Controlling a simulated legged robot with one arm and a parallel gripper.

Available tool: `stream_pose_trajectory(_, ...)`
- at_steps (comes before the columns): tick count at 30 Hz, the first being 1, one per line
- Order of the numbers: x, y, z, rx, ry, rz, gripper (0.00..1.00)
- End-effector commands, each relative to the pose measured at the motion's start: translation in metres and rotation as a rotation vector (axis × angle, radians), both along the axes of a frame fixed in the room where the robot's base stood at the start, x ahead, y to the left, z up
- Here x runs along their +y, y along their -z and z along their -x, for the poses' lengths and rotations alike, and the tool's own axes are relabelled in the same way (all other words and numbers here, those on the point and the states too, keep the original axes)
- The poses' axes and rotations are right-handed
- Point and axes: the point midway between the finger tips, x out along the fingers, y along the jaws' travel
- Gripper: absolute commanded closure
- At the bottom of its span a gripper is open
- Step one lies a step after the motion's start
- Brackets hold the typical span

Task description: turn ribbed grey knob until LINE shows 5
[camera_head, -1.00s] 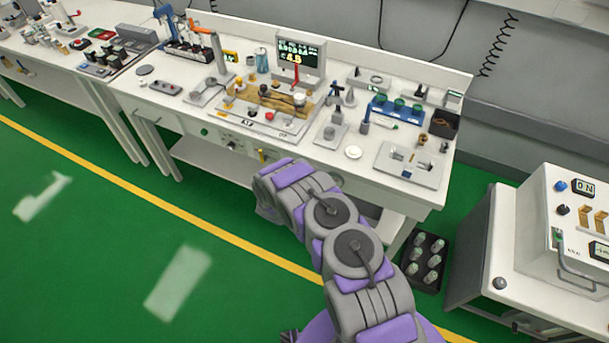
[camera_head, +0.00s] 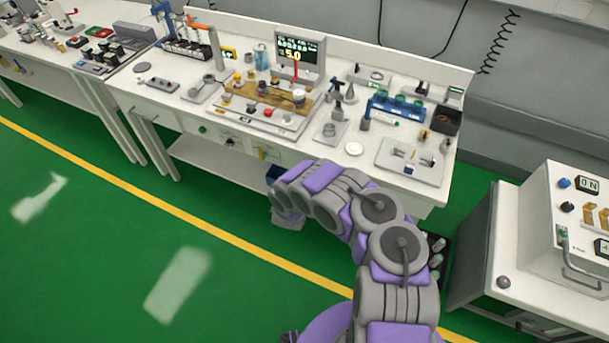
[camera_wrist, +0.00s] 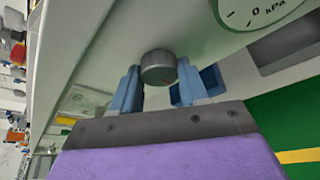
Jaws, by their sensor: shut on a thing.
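The ribbed grey knob (camera_wrist: 158,66) sticks out from the pale bench front in the wrist view. My gripper (camera_wrist: 158,72) has its two blue fingers on either side of the knob and is shut on it. In the head view the arm's end reaches the front edge of the bench, and the fingers and knob cannot be made out there. A dark display (camera_head: 298,48) stands at the back of the bench and reads 5.0 in yellow. Smaller text above that number is too small to read.
In the wrist view a round gauge marked kPa (camera_wrist: 262,8) sits right of the knob. The white bench (camera_head: 355,149) carries many small fixtures. A white cart (camera_head: 500,235) stands at the right, and green floor (camera_head: 110,240) is open at the left.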

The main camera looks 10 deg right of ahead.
Motion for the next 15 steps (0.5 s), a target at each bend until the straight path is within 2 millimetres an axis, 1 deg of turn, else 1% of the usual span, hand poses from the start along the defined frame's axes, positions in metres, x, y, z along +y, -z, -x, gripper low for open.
stream_pose_trajectory(11,-0.0001,0.0013,0.0009,0.001,0.000,-0.004,0.87)
stream_pose_trajectory(12,-0.0001,0.0013,0.0009,0.001,0.000,-0.004,0.54)
stream_pose_trajectory(15,-0.0003,0.0012,0.0009,0.000,0.001,-0.003,0.45)
